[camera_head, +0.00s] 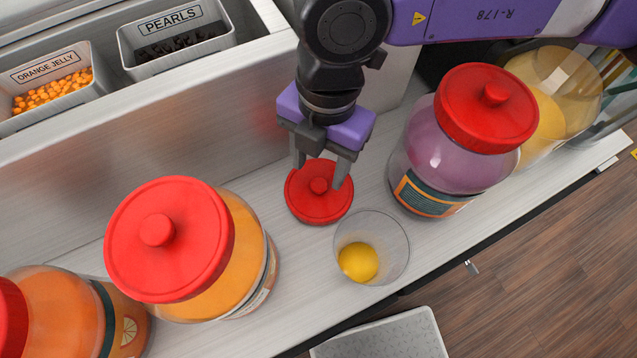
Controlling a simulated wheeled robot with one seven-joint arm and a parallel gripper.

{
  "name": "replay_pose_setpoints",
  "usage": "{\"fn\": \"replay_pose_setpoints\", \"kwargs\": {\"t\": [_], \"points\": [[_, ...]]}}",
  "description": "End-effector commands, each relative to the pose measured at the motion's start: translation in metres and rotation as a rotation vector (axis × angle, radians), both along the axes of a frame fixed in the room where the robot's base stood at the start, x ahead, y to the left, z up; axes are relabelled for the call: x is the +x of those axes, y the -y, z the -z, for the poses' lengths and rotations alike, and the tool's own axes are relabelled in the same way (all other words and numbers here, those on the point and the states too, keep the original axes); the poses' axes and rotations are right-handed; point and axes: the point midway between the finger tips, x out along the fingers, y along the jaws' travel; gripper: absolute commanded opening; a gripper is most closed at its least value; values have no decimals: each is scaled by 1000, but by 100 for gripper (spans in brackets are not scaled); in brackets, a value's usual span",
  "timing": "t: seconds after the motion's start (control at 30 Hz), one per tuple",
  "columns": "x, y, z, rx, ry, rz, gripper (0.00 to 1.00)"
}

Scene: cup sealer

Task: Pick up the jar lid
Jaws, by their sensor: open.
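A loose red jar lid (310,204) with a round knob lies flat on the white counter, between the jars. My gripper (322,178) points down over this lid, its two dark fingers apart on either side of the knob. The gripper is open and holds nothing. I cannot tell whether the fingertips touch the lid. The right finger covers part of the lid's right side.
A clear cup (392,236) with yellow content stands close in front of the lid. Red-lidded jars stand on both sides: orange (250,262) and another (130,322) left, purple (428,150) right. An open-topped yellow jar (552,115) stands far right. Topping bins (178,52) are behind.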

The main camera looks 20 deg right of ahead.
Motion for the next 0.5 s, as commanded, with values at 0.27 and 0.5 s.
{"fn": "replay_pose_setpoints", "kwargs": {"t": [0.27,0.5], "points": [[-6,-1,35,1,-3,0,52],[-6,-1,40,1,-1,-1,52]]}}
